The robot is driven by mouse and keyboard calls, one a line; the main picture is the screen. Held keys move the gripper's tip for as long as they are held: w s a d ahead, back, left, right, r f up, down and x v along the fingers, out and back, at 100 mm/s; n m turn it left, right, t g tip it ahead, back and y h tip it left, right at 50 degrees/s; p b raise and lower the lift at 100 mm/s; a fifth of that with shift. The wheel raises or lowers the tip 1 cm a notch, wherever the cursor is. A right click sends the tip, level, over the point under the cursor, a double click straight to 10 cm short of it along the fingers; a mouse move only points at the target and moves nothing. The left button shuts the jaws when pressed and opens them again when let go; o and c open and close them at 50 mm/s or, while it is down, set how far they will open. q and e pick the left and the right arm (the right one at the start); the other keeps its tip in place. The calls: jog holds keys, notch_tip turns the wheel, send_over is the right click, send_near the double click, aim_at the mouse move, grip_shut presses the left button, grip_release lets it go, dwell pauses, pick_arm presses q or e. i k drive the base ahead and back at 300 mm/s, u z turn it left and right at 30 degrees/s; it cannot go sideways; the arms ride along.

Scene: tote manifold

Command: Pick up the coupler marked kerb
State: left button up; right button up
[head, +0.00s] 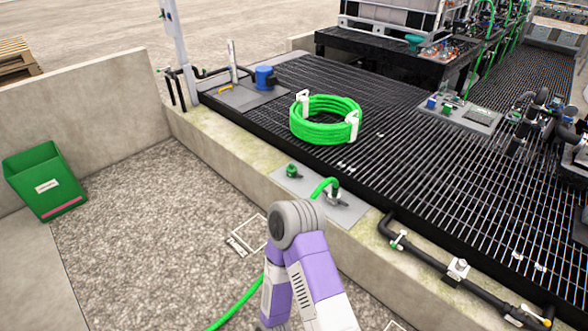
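A green hose (238,304) comes up from the bottom edge, passes behind my purple and white arm and curves over onto the kerb. Its upper end (322,185) meets a dark grey fitting (336,196) on a grey plate (346,212) on the kerb top. This may be the coupler marked kerb, but I cannot read a mark on it. A small green fitting (291,171) stands on the same plate, to the left. My arm's bent elbow is just below the plate in the picture. Neither gripper shows; I cannot tell which arm this is.
A white outlined square (250,234) with a small label lies on the gravel left of my arm. A coiled green hose (325,122) lies on the black grating (400,160). A green tote (44,181) stands at left. A dark pipe (440,266) runs along the kerb. Open gravel lies at left.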

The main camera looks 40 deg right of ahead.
aim_at(333, 197)
jog(key=z, duration=0.05)
jog(key=i, duration=1.95)
jog(key=z, duration=0.7)
jog(key=i, duration=1.5)
jog(key=z, duration=2.1)
jog(key=i, duration=0.85)
jog(key=z, duration=0.6)
